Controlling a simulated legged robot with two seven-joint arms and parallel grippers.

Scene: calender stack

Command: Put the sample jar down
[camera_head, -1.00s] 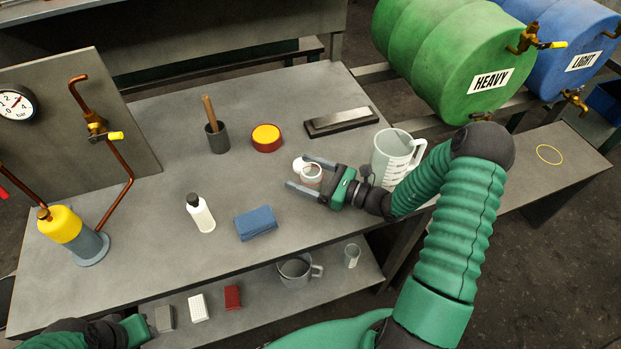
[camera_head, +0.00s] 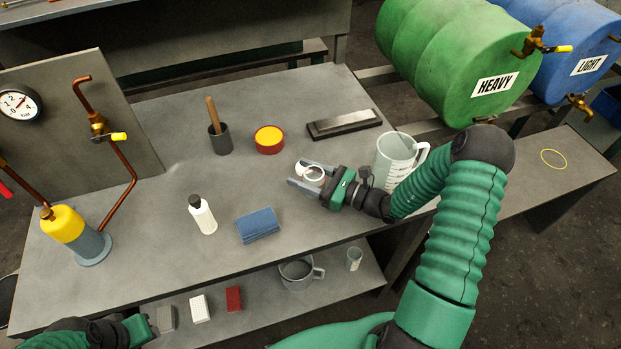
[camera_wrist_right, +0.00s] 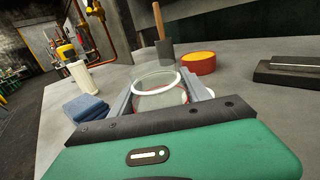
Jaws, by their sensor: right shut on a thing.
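The sample jar (camera_head: 314,174) is a small clear glass jar with a pale rim. My right gripper (camera_head: 311,178) is shut on it from the right, over the bench top. In the right wrist view the jar (camera_wrist_right: 158,90) stands upright between the two grey fingers, and the bench shows close behind it. I cannot tell whether its base touches the bench. A small white round thing (camera_head: 300,165) lies just beyond the jar, partly hidden by the gripper. My left gripper (camera_head: 145,328) is at the lower left edge, and its fingertips are not clear.
Bare bench lies between cloth and tin.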

